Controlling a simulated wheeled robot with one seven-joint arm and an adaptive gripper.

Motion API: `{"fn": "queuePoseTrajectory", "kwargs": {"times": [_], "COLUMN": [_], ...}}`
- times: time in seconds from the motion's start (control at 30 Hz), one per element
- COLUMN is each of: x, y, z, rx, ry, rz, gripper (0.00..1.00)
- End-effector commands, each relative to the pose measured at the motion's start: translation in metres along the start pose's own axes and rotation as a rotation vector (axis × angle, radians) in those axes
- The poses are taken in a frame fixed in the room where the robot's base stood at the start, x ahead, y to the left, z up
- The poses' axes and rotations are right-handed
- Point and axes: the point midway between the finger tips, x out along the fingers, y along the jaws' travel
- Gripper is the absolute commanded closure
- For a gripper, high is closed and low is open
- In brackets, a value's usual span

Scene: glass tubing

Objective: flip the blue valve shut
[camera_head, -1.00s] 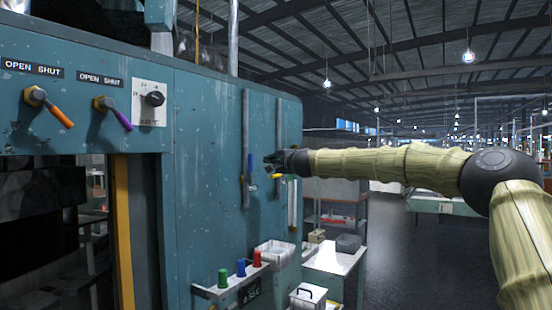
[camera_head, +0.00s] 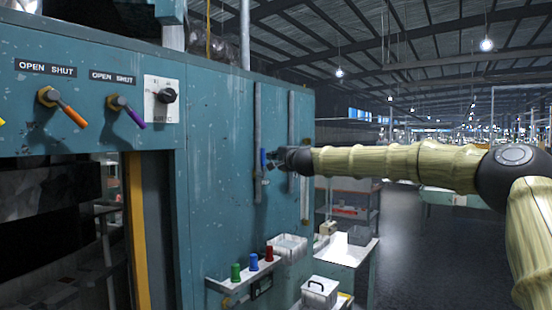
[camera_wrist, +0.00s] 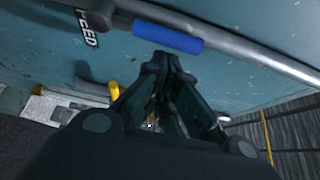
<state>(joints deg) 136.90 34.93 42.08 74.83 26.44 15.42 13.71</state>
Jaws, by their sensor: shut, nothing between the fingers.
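The blue valve handle (camera_head: 263,157) is on the left vertical pipe (camera_head: 258,112) on the side of the teal machine. It lies roughly in line with the pipe. In the wrist view the blue handle (camera_wrist: 167,36) is a blue sleeve just beyond my fingertips. My gripper (camera_head: 272,160) is close to the handle, on its right in the head view. In the wrist view my gripper (camera_wrist: 166,62) is shut with nothing held. I cannot tell whether the fingertips touch the handle. The valve's pivot is not clear.
A yellow handle (camera_wrist: 115,90) is left of my fingers in the wrist view. A second vertical pipe (camera_head: 291,115) stands right of the blue one. Below are a shelf with coloured knobs (camera_head: 240,274) and a white bin (camera_head: 288,247). Open floor (camera_head: 410,255) lies to the right.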

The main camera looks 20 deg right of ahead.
Motion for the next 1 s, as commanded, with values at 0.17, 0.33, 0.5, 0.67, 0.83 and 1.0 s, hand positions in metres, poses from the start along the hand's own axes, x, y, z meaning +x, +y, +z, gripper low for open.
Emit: {"fn": "queuePoseTrajectory", "kwargs": {"times": [0.17, 0.33, 0.5, 0.67, 0.83, 1.0], "x": [0.0, -0.001, -0.0016, -0.002, -0.0027, -0.0034], "y": [0.002, 0.0032, 0.0008, 0.0009, 0.0008, 0.0005], "z": [0.0007, 0.0019, 0.0028, 0.0037, 0.0048, 0.0061], "rx": [-0.006, -0.03, -0.044, -0.056, -0.073, -0.089], "ry": [0.0, 0.0, 0.0, 0.0, 0.0, 0.0], "rz": [-0.003, -0.018, -0.026, -0.033, -0.042, -0.053], "gripper": [1.0, 1.0, 1.0, 1.0, 1.0, 1.0]}}
